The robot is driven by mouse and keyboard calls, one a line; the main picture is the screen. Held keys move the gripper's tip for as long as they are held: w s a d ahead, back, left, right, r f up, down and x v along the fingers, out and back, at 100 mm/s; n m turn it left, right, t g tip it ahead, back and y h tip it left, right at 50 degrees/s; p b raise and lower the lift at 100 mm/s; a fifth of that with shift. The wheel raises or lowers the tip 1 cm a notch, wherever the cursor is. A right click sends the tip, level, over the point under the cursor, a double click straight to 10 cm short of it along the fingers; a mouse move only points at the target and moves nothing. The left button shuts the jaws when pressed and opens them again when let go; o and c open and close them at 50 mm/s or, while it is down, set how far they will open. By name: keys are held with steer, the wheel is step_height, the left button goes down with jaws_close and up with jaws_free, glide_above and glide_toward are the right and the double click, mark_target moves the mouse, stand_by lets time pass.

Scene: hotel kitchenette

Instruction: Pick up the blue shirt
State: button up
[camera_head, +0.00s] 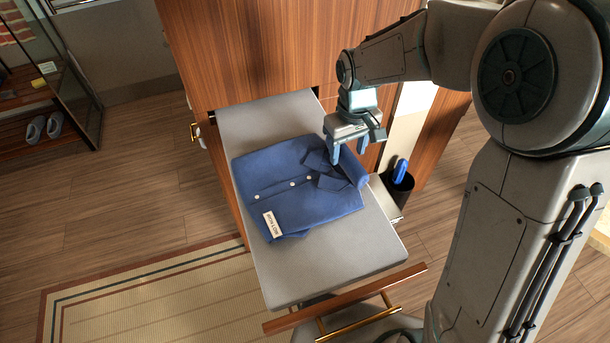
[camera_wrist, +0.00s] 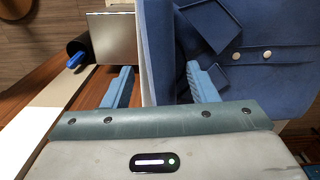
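The blue shirt (camera_head: 300,195) lies folded and flat on a grey padded board (camera_head: 335,275). It has pale buttons and a white tag at its lower left. In the wrist view the shirt (camera_wrist: 270,80) fills the upper right. My gripper (camera_head: 349,150) points down at the shirt's upper right edge, by the collar. Its two blue fingers are apart with nothing gripped. In the wrist view the gripper (camera_wrist: 160,85) has one finger over the shirt and the other beyond its edge. I cannot tell whether a finger touches the cloth.
A wooden cabinet (camera_head: 240,50) stands right behind the board. A dark bin (camera_head: 398,187) with a blue item in it is to the board's right. A wooden drawer front (camera_head: 345,298) with a brass handle is at the near end. A striped rug (camera_head: 150,300) lies left.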

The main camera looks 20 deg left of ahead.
jaws_close()
steer(key=shift+r, duration=0.1)
